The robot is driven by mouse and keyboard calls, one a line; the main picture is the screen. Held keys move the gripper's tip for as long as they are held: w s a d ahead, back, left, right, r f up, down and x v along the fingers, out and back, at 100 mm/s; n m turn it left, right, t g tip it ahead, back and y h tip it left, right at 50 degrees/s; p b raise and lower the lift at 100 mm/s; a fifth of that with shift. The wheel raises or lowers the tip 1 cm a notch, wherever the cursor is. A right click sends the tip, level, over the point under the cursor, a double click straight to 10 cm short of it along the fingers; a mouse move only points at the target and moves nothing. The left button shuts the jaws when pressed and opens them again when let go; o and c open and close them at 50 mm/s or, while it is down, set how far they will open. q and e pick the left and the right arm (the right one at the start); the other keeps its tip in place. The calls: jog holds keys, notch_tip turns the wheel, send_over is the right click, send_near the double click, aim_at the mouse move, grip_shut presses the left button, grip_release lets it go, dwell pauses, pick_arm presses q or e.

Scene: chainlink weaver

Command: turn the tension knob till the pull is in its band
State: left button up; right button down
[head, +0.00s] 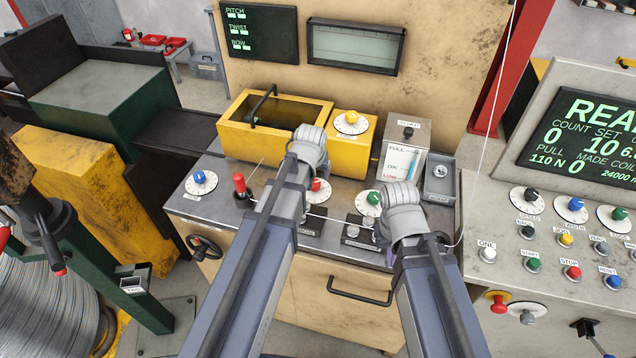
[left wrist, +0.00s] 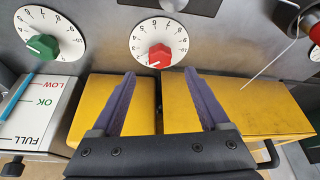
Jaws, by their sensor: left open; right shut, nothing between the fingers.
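A red-pointer dial knob (left wrist: 160,55) on a white scale sits just beyond the fingertips of my open left gripper (left wrist: 159,76); nothing is between the fingers. The same red knob (head: 316,187) shows partly behind my left arm in the head view. A green knob (head: 374,198) is to its right, and also shows in the left wrist view (left wrist: 42,45). I cannot read which label marks tension. The console screen (head: 585,130) shows PULL 110 N. My right gripper (head: 388,257) is shut and empty, mostly hidden behind its own wrist.
A blue knob (head: 199,178) and a red-handled lever (head: 240,185) stand at the left of the bench. A yellow bin (head: 238,140) and a yellow knob (head: 351,118) are behind. A FULL/OK/LOW gauge box (head: 411,135) stands right of these. A thin wire rises at right.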

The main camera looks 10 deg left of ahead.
aim_at(314, 183)
pick_arm(q)
jog(key=b+x, duration=0.6)
jog(key=x, duration=0.1)
jog(key=shift+f, duration=0.2)
grip_shut()
dwell(0.5)
